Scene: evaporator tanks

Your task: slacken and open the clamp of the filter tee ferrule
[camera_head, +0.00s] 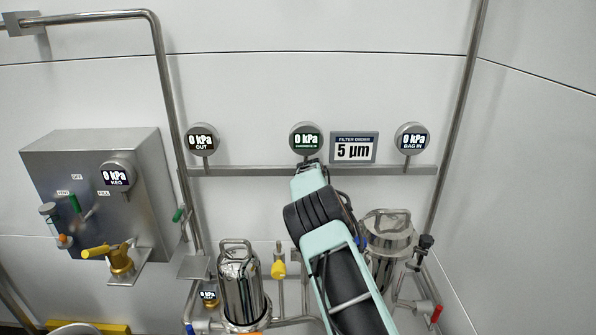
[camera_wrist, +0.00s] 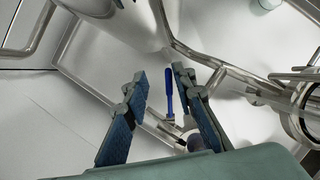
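My gripper (camera_wrist: 158,82) shows in the wrist view with its two dark blue padded fingers spread apart and nothing held. A slim blue handle (camera_wrist: 169,92) appears in the gap between the fingers; its distance from them is hard to judge. Its lower end meets a small metal fitting (camera_wrist: 171,120). A round metal rim (camera_wrist: 303,112) with bars beside it stands at the right edge. I cannot tell which fitting is the filter tee ferrule or its clamp. In the head view my arm covers the middle and my gripper is hidden.
In the head view, a shiny steel filter vessel (camera_head: 241,285) stands left of my arm and a wider steel vessel (camera_head: 388,240) right of it. A red handle (camera_head: 436,313) and yellow handle (camera_head: 278,269) are nearby. A steel control box (camera_head: 135,155) is at left. Pipes crowd the wrist view.

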